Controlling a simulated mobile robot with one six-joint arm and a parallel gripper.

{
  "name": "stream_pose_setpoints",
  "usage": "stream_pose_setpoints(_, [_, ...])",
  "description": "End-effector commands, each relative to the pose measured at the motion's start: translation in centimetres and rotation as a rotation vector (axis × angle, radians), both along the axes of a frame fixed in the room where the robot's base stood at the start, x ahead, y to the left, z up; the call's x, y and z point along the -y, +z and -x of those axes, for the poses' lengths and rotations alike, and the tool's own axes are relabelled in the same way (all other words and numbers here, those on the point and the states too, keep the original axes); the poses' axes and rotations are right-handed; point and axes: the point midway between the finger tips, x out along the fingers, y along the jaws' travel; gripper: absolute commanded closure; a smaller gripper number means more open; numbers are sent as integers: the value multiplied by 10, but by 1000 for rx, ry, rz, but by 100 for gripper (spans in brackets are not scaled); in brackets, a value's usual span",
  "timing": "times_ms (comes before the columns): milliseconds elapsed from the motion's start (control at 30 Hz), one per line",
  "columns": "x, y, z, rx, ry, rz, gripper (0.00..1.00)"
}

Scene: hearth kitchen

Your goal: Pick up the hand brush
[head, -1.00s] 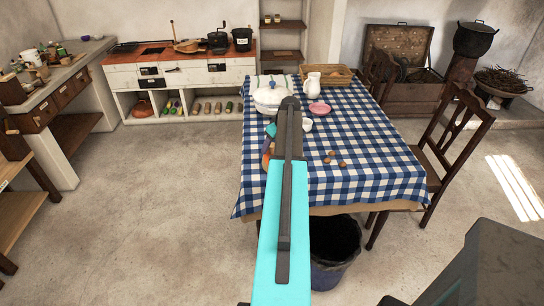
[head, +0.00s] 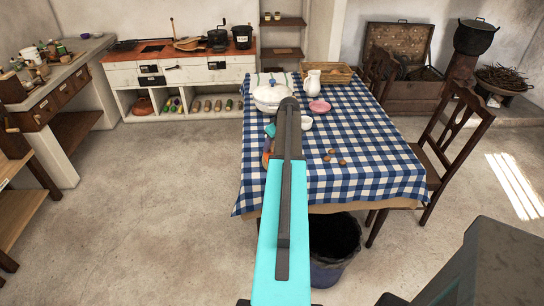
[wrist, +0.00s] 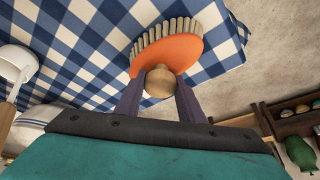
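The hand brush (wrist: 176,50) has an orange back, pale bristles and a round wooden knob. In the wrist view it shows against the blue-checked cloth, close to the table's edge. My gripper (wrist: 160,84) has one finger on each side of the knob, and both seem to touch it. I cannot tell whether the bristles rest on the cloth. In the head view my arm hides most of this spot, and only a sliver of orange shows at its left side.
The checked table (head: 370,160) carries a white tureen (head: 270,97), a white jug (head: 312,83), a pink dish (head: 319,106), a basket (head: 338,73) and several small brown items (head: 330,160). A dark bucket (head: 335,262) stands before it. Chairs (head: 455,140) stand right. Floor at left is clear.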

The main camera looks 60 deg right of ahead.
Motion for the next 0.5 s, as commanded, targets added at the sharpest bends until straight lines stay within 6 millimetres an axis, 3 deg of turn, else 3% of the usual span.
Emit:
stream_pose_setpoints(33, [0,0,0,0,0,0,90])
stream_pose_setpoints(100, [0,0,0,0,0,0,100])
stream_pose_setpoints(500, [0,3,0,1,0,1,100])
